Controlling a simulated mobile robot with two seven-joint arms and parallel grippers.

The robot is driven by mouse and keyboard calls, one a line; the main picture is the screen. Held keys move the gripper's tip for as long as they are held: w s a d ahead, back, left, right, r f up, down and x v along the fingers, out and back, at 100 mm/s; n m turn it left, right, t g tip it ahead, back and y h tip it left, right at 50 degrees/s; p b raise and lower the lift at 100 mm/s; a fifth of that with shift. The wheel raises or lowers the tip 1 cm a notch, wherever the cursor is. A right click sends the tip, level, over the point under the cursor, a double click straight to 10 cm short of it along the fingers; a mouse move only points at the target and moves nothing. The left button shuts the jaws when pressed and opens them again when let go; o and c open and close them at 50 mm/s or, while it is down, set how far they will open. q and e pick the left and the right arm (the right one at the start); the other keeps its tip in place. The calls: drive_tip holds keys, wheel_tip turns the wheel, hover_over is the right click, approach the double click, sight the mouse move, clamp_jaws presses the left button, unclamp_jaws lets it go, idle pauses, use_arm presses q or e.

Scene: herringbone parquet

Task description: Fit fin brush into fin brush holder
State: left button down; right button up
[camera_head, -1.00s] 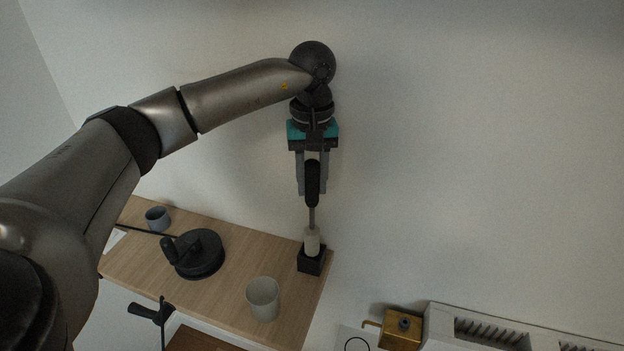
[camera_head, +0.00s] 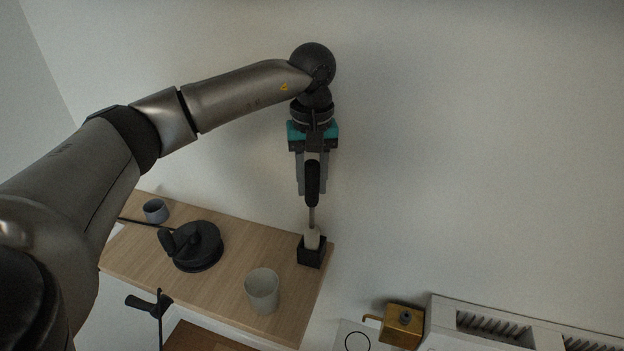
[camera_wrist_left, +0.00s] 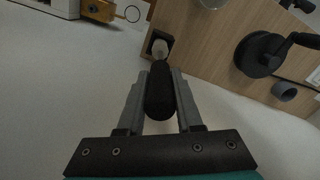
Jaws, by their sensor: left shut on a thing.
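The fin brush has a black handle (camera_head: 312,183), a thin metal shaft and a pale head (camera_head: 312,238). My left gripper (camera_head: 312,188) is shut on the black handle and holds the brush upright, head down. The holder (camera_head: 311,254) is a small black square block at the right end of the wooden shelf. The lower part of the pale head is hidden inside the holder's opening. The left wrist view shows the handle (camera_wrist_left: 160,92) between the fingers and the pale head (camera_wrist_left: 159,48) at the black holder (camera_wrist_left: 150,40). My right gripper is not in view.
A pale grey cup (camera_head: 262,291) stands on the wooden shelf (camera_head: 232,262) left of the holder. A black round object with a handle (camera_head: 197,246) and a blue-grey cup (camera_head: 155,211) are farther left. A brass box (camera_head: 402,325) and a white slotted unit (camera_head: 485,325) are at lower right. The wall is close behind.

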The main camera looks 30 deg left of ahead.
use_arm(q)
drive_tip(key=shift+f+b, duration=0.5)
drive_tip(key=shift+f, duration=0.3)
drive_tip(key=c, duration=0.5)
unclamp_jaws()
wheel_tip(320, 180, up, 14)
drive_tip(key=shift+r+p, duration=0.15)
drive_tip(key=shift+p, duration=0.25)
drive_tip(key=shift+r, duration=0.45)
